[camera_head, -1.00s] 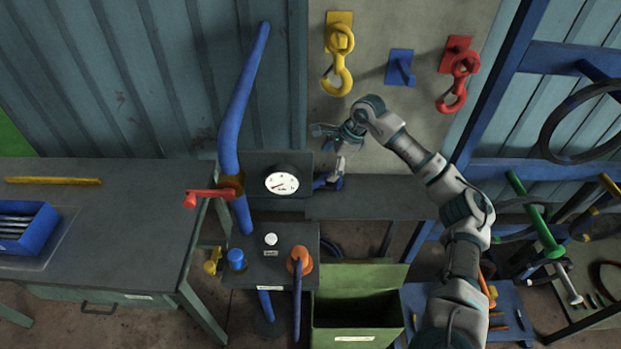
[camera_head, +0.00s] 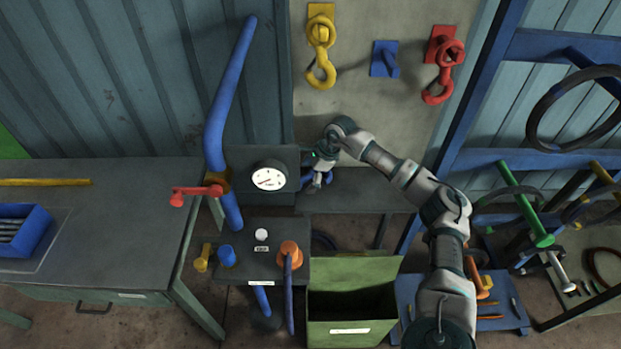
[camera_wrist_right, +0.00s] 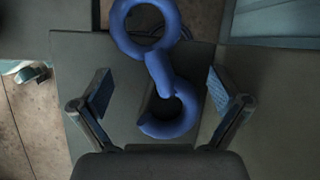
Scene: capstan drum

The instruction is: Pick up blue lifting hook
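The blue lifting hook (camera_wrist_right: 160,75) lies on the dark grey shelf, its round eye at the far end and its curved hook end nearer me. In the head view only a bit of the blue hook (camera_head: 322,179) shows, mostly hidden by my right gripper. My right gripper (camera_wrist_right: 163,93) is open, with one finger on each side of the hook and visible gaps to both. In the head view my right gripper (camera_head: 314,184) points down at the shelf, right of the dial gauge. My left gripper is not in view.
A yellow hook (camera_head: 320,50) and a red hook (camera_head: 443,68) hang on the grey panel, with an empty blue bracket (camera_head: 385,59) between them. The white gauge (camera_head: 268,179) stands left of my gripper. A green open bin (camera_head: 352,328) stands below.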

